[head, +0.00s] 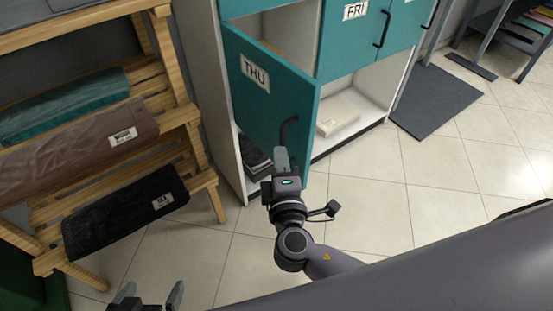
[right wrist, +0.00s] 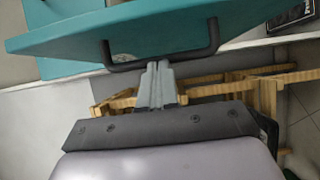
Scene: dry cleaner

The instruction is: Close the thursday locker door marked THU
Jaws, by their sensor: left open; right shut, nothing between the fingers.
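The teal THU door (head: 262,100) stands open in the head view, swung out from the locker cabinet toward me. Its white THU label (head: 254,73) faces me. Its black handle (head: 287,131) is near the free edge. My right gripper (head: 282,158) is shut and empty, with its fingertips just below the handle. In the right wrist view the shut fingers (right wrist: 158,68) reach up to the handle bar (right wrist: 170,64); I cannot tell whether they touch it. My left gripper (head: 150,296) is open and empty at the bottom left, away from the door.
The teal FRI door (head: 350,40) is shut to the right. Below, an open compartment holds a pale folded item (head: 337,114). A wooden rack (head: 205,180) with wrapped bundles stands at left. A dark mat (head: 437,99) lies at right. Tiled floor in front is clear.

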